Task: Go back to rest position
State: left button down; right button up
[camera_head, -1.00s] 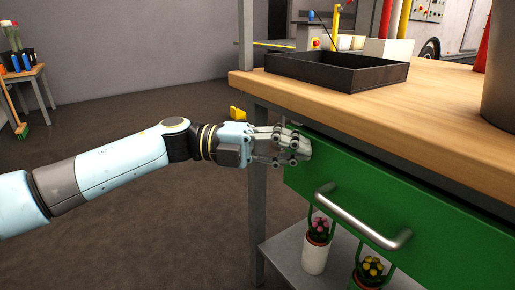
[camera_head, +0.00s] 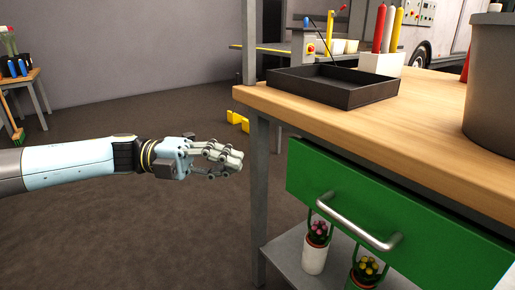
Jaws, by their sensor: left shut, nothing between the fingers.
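My left arm comes in from the left in the head view. Its gripper (camera_head: 226,160) is shut and empty, over the floor just left of the workbench leg. It is apart from the bench and from the green drawer (camera_head: 400,220). The drawer sits under the wooden bench top and has a silver bar handle. My right gripper is out of the frame.
The wooden bench top (camera_head: 430,112) carries a black tray (camera_head: 335,88), a white block with red and yellow sticks (camera_head: 381,62) and a grey bucket (camera_head: 494,90). Potted flowers (camera_head: 316,250) stand on the lower shelf. Open floor (camera_head: 130,235) lies left of the bench.

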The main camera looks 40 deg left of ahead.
pick_arm(q)
jog(key=s+f+n+t+y, duration=0.3)
jog(key=f+n+y, duration=0.5)
jog(key=f+n, duration=0.3)
jog(key=s+f+n+t+y, duration=0.2)
jog(key=s+f+n+y, duration=0.2)
jog(key=f+n+y, duration=0.55)
jog(key=s+f+n+g, duration=0.65)
jog(key=s+f, duration=0.35)
jog(key=f, duration=0.2)
jog(key=s+f+n+g+p, duration=0.1)
jog(key=s+f+g+p, duration=0.1)
jog(key=s+p, duration=0.6)
jog(key=s+f+n+g+p, duration=0.2)
jog(key=s+p, duration=0.6)
jog(key=s, duration=1)
jog(key=shift+d+f+g, duration=0.15)
jog(key=shift+d+g, duration=0.25)
jog(key=shift+g, duration=0.55)
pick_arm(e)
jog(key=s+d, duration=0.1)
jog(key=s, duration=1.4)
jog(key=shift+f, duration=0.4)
